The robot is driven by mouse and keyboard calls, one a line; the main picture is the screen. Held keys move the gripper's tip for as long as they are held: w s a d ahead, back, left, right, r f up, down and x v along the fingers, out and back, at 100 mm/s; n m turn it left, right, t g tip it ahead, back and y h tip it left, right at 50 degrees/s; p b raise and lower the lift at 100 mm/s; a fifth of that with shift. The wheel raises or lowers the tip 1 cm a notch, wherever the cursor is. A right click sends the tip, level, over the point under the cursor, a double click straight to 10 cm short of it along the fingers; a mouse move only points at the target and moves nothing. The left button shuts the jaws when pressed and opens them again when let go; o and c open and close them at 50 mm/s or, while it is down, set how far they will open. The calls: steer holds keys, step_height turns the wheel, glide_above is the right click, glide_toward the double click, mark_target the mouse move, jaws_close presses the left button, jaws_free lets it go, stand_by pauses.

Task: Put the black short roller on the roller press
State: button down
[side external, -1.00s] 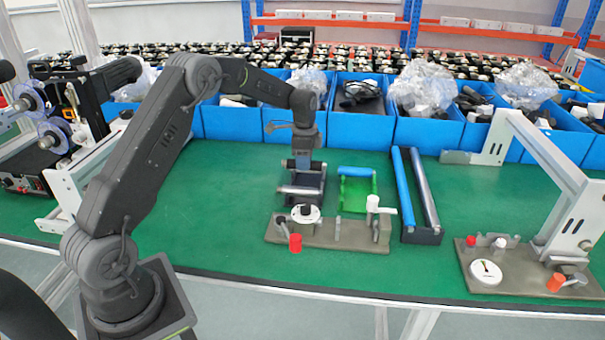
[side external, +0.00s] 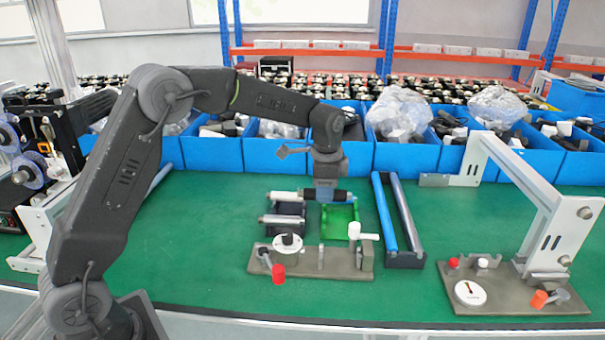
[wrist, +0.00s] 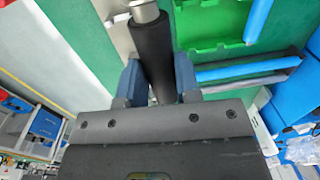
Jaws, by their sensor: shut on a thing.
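The black short roller (wrist: 152,45) is between my gripper's blue-grey fingers (wrist: 158,82) in the wrist view. A pale metal end (wrist: 145,12) shows at the roller's far end. The roller press (side external: 310,262), a beige base with a white dial, a red knob and a white handle, stands nearer the camera, apart from the roller. The black stand (side external: 283,231) with a silver roller is left of the green stand.
A long blue roller and a long grey roller (side external: 407,215) lie in a dark holder right of the green stand. A second press with a tall white frame (side external: 545,200) stands at the right. Blue bins (side external: 405,158) line the back. Green mat is clear at the left front.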

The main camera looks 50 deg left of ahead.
steer(key=s+d, duration=0.2)
steer(key=d, duration=0.4)
steer(key=shift+d+f, duration=0.15)
steer(key=shift+f, duration=4.3)
steer(key=shift+f, duration=0.15)
steer(key=shift+f, duration=0.7)
steer(key=shift+f, duration=0.2)
steer(key=shift+f, duration=0.2)
steer(key=shift+f, duration=0.35)
